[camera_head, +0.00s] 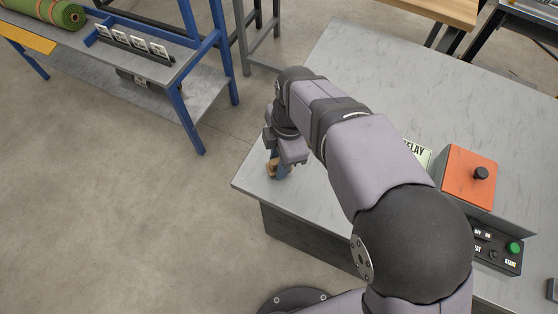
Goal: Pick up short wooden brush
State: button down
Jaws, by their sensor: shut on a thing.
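My gripper (277,169) is near the left corner of the grey worktop (252,182), pointing down. It is shut on a small wooden brown thing (271,170), which I take to be the short wooden brush. Only a small part of the brush shows beside the fingers. My arm and gripper hide the rest. I cannot tell whether the brush touches the worktop.
An orange-topped box (465,170) with a black knob and a control panel (497,246) with a green button stand on the right. A blue-framed bench (150,65) holds a green turf roll (55,14) at upper left. The worktop's far part is clear.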

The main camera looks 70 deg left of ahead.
notch_tip(320, 180, up, 10)
jog(key=shift+f+b, duration=0.1)
jog(key=shift+b, duration=0.3)
jog(key=shift+w, duration=0.1)
